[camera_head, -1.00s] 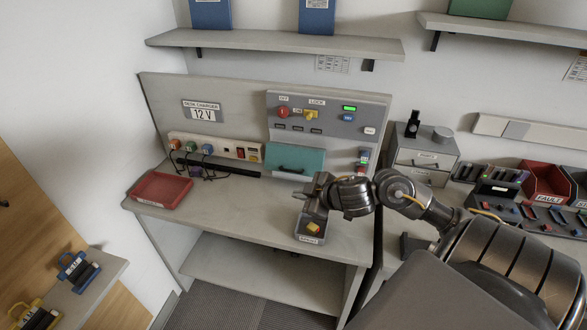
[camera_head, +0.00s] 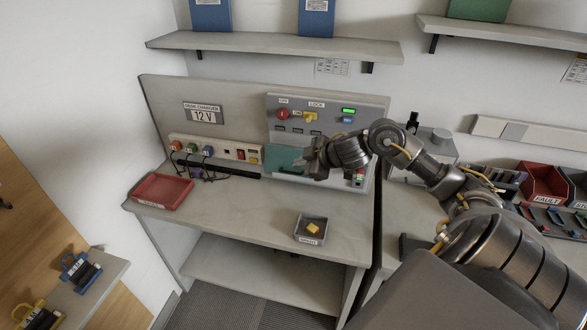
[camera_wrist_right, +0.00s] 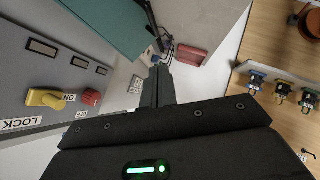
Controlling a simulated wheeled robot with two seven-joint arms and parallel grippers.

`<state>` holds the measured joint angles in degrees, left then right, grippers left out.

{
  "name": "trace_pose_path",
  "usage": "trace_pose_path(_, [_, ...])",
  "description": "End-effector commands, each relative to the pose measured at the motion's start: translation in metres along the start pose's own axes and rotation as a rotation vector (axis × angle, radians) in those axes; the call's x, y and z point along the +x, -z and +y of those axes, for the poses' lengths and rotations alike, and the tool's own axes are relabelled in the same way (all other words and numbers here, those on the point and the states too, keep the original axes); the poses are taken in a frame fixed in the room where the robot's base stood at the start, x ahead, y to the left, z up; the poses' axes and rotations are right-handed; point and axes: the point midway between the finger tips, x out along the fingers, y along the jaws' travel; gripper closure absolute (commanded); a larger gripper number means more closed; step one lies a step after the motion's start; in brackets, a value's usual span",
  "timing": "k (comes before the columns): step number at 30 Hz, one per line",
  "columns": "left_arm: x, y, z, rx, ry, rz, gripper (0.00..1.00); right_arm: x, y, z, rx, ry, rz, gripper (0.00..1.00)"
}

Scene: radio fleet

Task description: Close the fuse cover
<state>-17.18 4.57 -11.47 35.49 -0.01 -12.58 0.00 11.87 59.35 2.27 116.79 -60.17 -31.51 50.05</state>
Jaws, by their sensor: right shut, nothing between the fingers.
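The teal fuse cover (camera_head: 284,158) is at the lower part of the grey control panel (camera_head: 330,112), partly hidden by my right gripper in the head view. In the right wrist view the cover (camera_wrist_right: 112,22) stands out from the panel face as a flat slab, with a dark handle near its edge. My right gripper (camera_head: 304,163) is shut and empty, at the right side of the cover; its fingers (camera_wrist_right: 158,86) show close together in the wrist view. I cannot tell whether they touch the cover. My left gripper is not in view.
A red tray (camera_head: 138,199) is at the left. Plugs with black cables (camera_head: 207,151) stand left of the cover. The bench middle (camera_head: 240,205) is clear.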

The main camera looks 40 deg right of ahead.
Motion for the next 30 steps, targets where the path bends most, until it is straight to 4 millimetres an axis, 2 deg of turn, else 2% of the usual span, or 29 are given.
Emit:
trace_pose_path(6, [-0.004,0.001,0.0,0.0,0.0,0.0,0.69,0.044,0.001,0.0,0.004,0.002,0.001,1.0])
trace_pose_path(12, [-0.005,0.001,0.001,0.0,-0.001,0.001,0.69,0.064,-0.02,0.0,0.002,0.001,-0.002,1.0])
trace_pose_path(18, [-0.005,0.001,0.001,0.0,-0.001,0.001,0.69,0.071,-0.028,0.0,-0.001,0.0,-0.001,1.0])
trace_pose_path(30, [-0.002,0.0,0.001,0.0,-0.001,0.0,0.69,0.076,-0.028,-0.002,-0.007,-0.002,0.002,1.0])
